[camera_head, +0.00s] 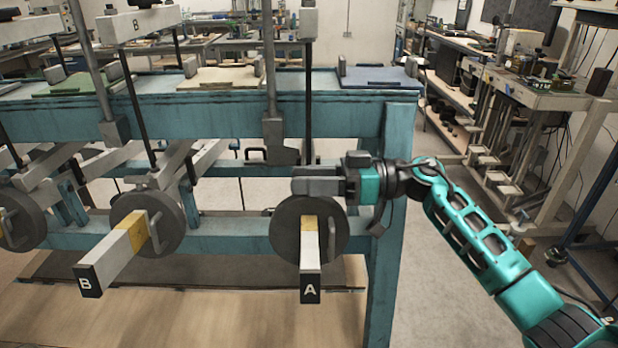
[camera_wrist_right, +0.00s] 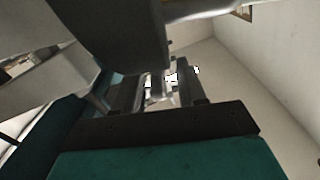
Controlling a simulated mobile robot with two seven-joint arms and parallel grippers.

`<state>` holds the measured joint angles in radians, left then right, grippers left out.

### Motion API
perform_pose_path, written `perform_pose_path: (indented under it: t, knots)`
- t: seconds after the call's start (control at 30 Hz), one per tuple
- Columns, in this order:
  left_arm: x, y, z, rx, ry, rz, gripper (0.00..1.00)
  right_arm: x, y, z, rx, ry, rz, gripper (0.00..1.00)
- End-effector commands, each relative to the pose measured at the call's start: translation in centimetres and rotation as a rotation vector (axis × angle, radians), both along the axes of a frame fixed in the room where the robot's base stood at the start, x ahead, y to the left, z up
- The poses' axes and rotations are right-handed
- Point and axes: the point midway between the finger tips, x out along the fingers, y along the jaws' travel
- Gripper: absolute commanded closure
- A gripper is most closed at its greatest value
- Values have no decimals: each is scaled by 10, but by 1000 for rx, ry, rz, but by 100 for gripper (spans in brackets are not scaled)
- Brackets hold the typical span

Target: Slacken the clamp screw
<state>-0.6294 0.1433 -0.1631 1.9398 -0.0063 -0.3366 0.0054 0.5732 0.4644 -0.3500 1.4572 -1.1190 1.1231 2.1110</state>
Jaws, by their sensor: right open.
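Lever A (camera_head: 310,258) points toward me, a pale bar with a yellow band and a black end marked A, in front of a dark round disc (camera_head: 285,228). A small grey handle (camera_head: 331,240) sits on the disc's right side; I cannot tell for sure whether it is the clamp screw. My right gripper (camera_head: 316,181) is at the disc's upper edge, above lever A, reaching in from the right. Its fingers look apart in the right wrist view (camera_wrist_right: 160,92), with nothing clearly between them. A dark rounded part (camera_wrist_right: 105,35) is close by there. My left gripper is not in view.
Lever B (camera_head: 118,255) stands to the left with its own disc and handle (camera_head: 155,232). A teal frame (camera_head: 392,190) with a cross beam (camera_head: 200,112) and upright rods surrounds the levers. Shelves (camera_head: 490,150) stand at the right. The floor in front is clear.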

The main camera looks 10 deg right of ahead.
Motion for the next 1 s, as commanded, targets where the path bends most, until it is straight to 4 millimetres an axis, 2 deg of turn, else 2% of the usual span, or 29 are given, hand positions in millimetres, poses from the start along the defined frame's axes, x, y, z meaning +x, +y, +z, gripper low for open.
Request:
perform_pose_path:
  t: [0.23,0.63,1.0]
  knots:
    - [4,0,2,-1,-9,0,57,0,1,0,0,0,0,61]
    - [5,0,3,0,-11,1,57,0,0,0,0,0,0,99]
    - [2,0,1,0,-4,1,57,1,1,-1,9,0,71,100]
